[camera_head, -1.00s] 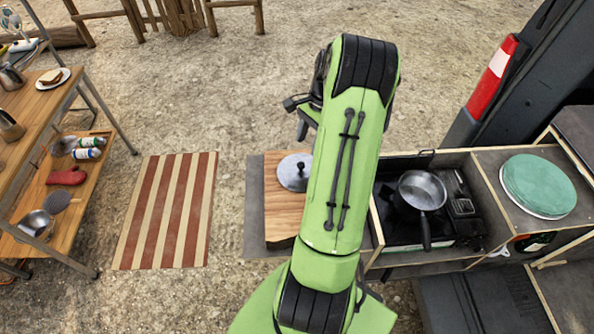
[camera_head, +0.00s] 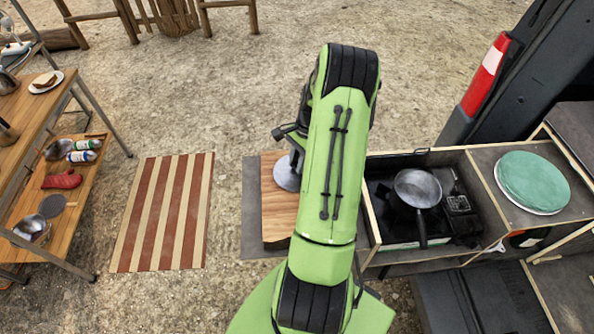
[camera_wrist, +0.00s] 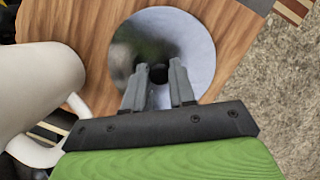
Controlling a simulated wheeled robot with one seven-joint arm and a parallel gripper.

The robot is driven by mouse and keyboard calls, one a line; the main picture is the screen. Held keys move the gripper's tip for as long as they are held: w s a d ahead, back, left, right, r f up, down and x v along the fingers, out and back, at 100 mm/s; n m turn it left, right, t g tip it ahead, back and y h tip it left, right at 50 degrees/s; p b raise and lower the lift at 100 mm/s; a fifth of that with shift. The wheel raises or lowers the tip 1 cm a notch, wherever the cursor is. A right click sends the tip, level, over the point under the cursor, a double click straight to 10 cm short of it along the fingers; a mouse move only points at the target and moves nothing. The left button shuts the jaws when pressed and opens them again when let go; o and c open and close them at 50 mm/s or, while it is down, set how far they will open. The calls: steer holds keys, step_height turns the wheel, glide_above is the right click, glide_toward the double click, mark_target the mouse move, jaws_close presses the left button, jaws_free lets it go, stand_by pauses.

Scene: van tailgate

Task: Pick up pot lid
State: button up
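The pot lid (camera_head: 285,176) is a round, shiny metal disc lying on a wooden board (camera_head: 278,212). In the head view my green arm hides part of it. In the wrist view the lid (camera_wrist: 203,55) shows whole behind the fingers, with a dark knob at its centre. My gripper (camera_wrist: 158,75) is open, with its two grey fingertips on either side of the knob. I cannot tell whether the fingers touch the knob or how far above it they are. In the head view the fingertips are hidden by my arm.
A white rounded object (camera_wrist: 45,85) with a handle stands close to my gripper's left in the wrist view. A pan (camera_head: 418,188) sits on a black stove to the right. A shelf rack (camera_head: 75,190) stands far left, with a striped mat (camera_head: 165,215) on the ground.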

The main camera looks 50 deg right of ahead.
jaws_close()
